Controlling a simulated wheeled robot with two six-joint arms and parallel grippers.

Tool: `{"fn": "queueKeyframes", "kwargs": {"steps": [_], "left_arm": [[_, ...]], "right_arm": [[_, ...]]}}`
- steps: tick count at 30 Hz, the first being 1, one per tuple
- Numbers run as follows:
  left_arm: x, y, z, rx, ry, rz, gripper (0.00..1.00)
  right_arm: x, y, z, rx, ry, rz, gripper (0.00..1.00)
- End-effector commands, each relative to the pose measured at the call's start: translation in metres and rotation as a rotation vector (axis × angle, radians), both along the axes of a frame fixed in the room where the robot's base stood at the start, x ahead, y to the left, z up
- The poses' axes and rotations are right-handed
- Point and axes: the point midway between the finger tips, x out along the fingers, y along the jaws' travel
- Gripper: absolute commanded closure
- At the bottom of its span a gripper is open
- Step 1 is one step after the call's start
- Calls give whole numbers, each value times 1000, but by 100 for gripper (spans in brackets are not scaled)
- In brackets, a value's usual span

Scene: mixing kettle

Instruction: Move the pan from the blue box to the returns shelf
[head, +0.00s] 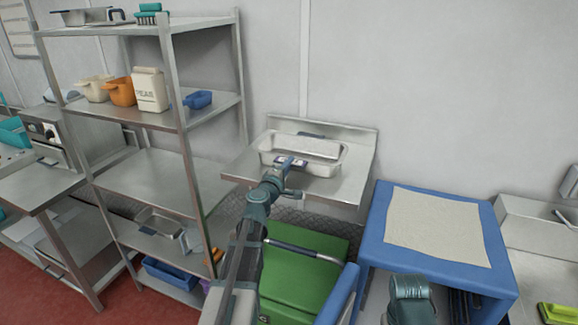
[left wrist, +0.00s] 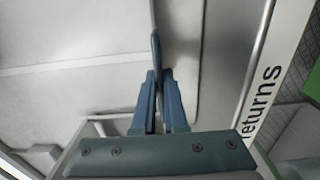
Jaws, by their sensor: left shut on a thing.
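A silver rectangular pan (head: 328,168) is at the returns shelf (head: 352,183), a steel wall ledge in the middle of the head view. My right gripper is not in view, only part of my right arm.
A blue stand (head: 373,240) with a pale top is at the right. A green bin (head: 300,275) stands below the shelf. A tall steel rack (head: 150,180) at the left holds jugs, a carton and another pan. A blue box (head: 170,277) is low on the rack.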

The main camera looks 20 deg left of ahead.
Motion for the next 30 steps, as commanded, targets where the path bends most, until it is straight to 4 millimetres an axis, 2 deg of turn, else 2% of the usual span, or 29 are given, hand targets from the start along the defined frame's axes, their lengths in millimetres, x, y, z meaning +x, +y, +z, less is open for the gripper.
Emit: {"fn": "queueKeyframes", "kwargs": {"steps": [1,5,6,19,23,30], "left_arm": [[0,0,-1,0,0,0,85],[0,0,0,0,0,0,61],[0,0,0,0,0,0,60],[-2,0,3,0,0,0,60],[-18,-2,2,0,0,1,60],[-64,-5,2,0,0,1,60]], "right_arm": [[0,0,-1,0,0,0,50],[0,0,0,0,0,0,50],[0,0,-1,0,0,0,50],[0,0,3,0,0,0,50],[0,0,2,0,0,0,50],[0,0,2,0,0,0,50]]}}
